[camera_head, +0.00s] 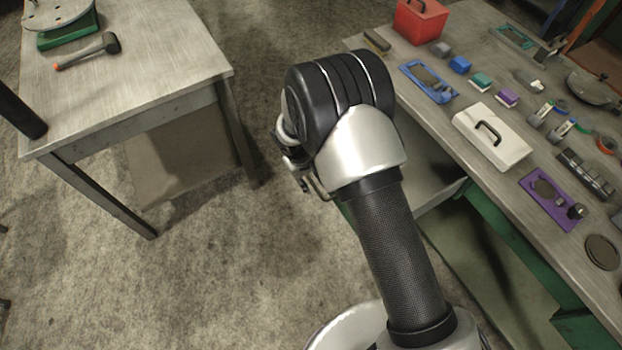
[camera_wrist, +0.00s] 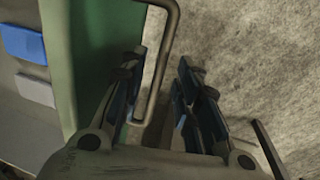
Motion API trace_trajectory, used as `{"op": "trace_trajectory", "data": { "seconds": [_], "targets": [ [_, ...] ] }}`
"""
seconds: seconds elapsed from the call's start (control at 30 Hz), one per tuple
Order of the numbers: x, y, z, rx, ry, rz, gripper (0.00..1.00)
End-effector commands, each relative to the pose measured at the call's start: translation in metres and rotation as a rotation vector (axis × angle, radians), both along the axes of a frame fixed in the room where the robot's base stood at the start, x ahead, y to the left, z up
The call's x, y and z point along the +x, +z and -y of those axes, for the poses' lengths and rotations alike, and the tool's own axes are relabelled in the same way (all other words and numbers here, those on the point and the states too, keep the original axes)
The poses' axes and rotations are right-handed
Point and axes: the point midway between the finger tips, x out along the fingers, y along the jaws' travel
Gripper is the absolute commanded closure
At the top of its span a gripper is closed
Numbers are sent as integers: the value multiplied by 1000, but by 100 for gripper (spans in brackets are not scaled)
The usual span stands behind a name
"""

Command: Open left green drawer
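The green drawer front (camera_wrist: 92,45) fills the left-centre of the wrist view. Its bent metal handle (camera_wrist: 168,50) sticks out to the right. My gripper (camera_wrist: 160,62) is open, with one blue-padded finger on each side of the handle bar. The bar lies closer to the left finger; I cannot tell whether they touch. In the head view my arm hides most of the drawer, and only a thin green strip (camera_head: 347,211) shows beside it. Part of my gripper (camera_head: 312,180) shows left of the arm.
The workbench (camera_head: 440,125) on the right holds a red box (camera_head: 420,22), a white case (camera_head: 492,136), a purple tray (camera_head: 549,200) and several small parts. A separate table (camera_head: 150,60) with a hammer (camera_head: 90,50) stands left. Open floor (camera_head: 220,260) lies between.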

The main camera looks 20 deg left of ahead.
Motion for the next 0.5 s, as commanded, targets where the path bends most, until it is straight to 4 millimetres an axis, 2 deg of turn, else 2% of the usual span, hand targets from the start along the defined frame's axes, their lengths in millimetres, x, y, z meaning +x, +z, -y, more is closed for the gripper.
{"op": "trace_trajectory", "data": {
  "seconds": [0.17,0.5],
  "targets": [
    [-2,17,-3,2,1,3,70],
    [-12,86,-12,3,1,3,70]
  ]
}}
